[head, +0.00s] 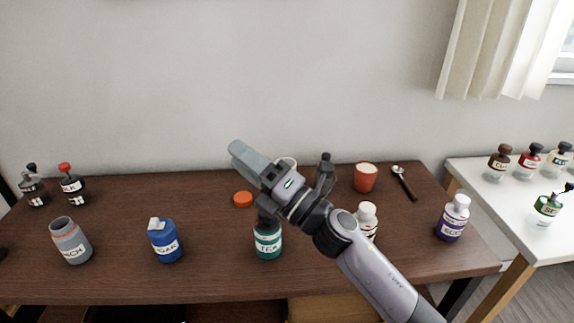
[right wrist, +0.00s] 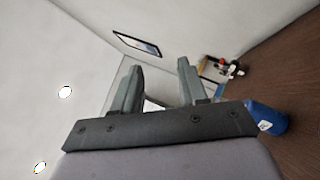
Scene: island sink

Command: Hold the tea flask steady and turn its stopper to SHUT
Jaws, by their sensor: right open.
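The tea flask (head: 268,243) is green with a white label reading TEA. It stands upright near the front middle of the brown table, and its dark upper part is partly covered by my right gripper and wrist. I cannot tell how its stopper is turned. My right gripper (head: 240,157) reaches in from the lower right, above and behind the flask, with its fingers pointing up and left. It is open and empty; its two parted fingers (right wrist: 158,82) show in the right wrist view. It is not holding the flask. My left gripper is not in view.
A blue flask (head: 166,242) and a grey jar (head: 71,242) stand left of the tea flask. A white bottle (head: 367,218) and a purple bottle (head: 452,218) stand right. A white side table (head: 490,215) holds several bottles.

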